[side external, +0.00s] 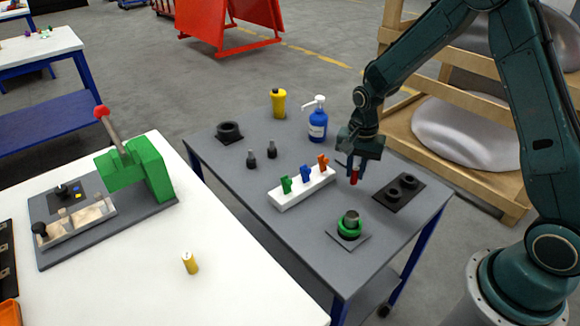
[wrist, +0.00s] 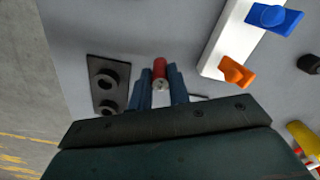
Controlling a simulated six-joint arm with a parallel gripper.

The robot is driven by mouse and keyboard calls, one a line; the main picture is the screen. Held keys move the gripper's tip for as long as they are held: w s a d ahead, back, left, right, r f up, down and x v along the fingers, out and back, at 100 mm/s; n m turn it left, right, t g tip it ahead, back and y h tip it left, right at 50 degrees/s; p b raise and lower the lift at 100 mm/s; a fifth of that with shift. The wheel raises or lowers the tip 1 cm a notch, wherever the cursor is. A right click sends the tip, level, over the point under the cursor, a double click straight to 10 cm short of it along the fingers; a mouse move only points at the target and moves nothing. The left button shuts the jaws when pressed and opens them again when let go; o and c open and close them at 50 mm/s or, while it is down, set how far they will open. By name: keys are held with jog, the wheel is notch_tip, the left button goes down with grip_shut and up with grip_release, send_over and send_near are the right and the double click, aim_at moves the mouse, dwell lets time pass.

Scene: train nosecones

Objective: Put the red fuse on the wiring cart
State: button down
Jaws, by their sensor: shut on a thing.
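The red fuse (side external: 354,177) is a small red cylinder between the fingers of my gripper (side external: 354,174). The fuse shows its round end in the wrist view (wrist: 160,70), with a blue finger on each side. My gripper (wrist: 160,88) is shut on it and points down over the grey-topped wiring cart (side external: 310,235). The fuse is low, between the white block with coloured switches and the black two-ring plate. I cannot tell whether its lower end touches the cart top.
The white block (side external: 290,195) carries green, blue and orange pieces. The black two-ring plate (side external: 386,200), a green ring fitting (side external: 350,228), a blue pump bottle (side external: 318,127) and a yellow bottle (side external: 278,103) are on the cart. A white table (side external: 235,285) with a green press (side external: 150,168) stands left.

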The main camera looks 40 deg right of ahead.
aim_at(353, 184)
jog(key=shift+f, duration=1.85)
jog(key=c, duration=1.3)
grip_release()
jog(key=shift+f, duration=0.1)
notch_tip(353, 184, up, 11)
jog(key=shift+r, duration=0.65)
jog(key=shift+r, duration=0.1)
